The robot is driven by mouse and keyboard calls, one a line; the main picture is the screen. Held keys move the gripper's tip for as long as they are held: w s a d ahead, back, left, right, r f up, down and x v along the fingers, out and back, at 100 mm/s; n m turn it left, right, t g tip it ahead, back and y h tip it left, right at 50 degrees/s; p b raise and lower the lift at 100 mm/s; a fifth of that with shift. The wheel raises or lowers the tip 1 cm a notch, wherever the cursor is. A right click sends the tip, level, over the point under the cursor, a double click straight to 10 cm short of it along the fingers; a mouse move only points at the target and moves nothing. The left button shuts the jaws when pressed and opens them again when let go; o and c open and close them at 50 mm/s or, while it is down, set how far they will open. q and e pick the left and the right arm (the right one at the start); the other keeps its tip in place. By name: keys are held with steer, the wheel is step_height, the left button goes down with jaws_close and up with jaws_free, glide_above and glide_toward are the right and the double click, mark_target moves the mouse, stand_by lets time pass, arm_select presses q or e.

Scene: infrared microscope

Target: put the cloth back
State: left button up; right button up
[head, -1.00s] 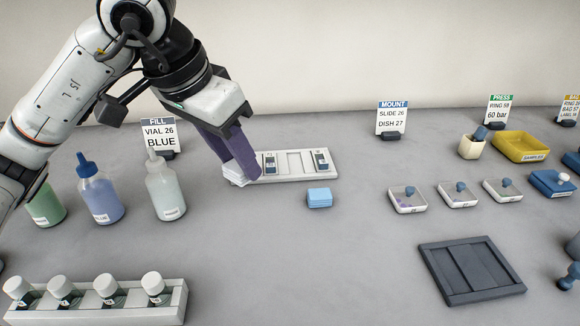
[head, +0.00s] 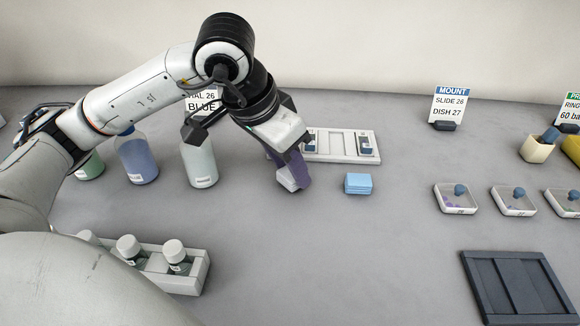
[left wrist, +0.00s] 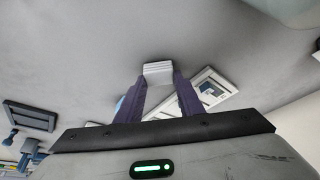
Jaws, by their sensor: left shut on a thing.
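The cloth (head: 286,179) is a small white folded stack. In the head view it sits between the purple fingers of my left gripper (head: 292,181), which is shut on it. It is in front of the left end of the white slide tray (head: 341,147) and left of a light blue block (head: 358,184). In the left wrist view the white cloth (left wrist: 158,71) shows between the two fingertips (left wrist: 159,88). The near finger hides part of it in the head view. I cannot tell whether it touches the table. My right gripper is not in view.
Bottles, including a blue one (head: 137,160) and a clear one (head: 199,162), stand left of the gripper. A vial rack (head: 195,277) is at front left. Lidded dishes (head: 456,199) and a dark slatted board (head: 512,288) are at right. The front middle is clear.

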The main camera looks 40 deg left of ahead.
arm_select(q)
steer(key=shift+f, duration=0.25)
steer(key=shift+f+b, duration=0.15)
steer(key=shift+b, duration=0.2)
steer(key=o, duration=1)
steer(key=shift+c, duration=0.2)
steer(key=shift+r+p, duration=0.35)
steer(key=shift+p, duration=0.05)
steer(key=p+v, duration=0.1)
steer(key=v, duration=1.1)
steer(key=shift+f, duration=0.1)
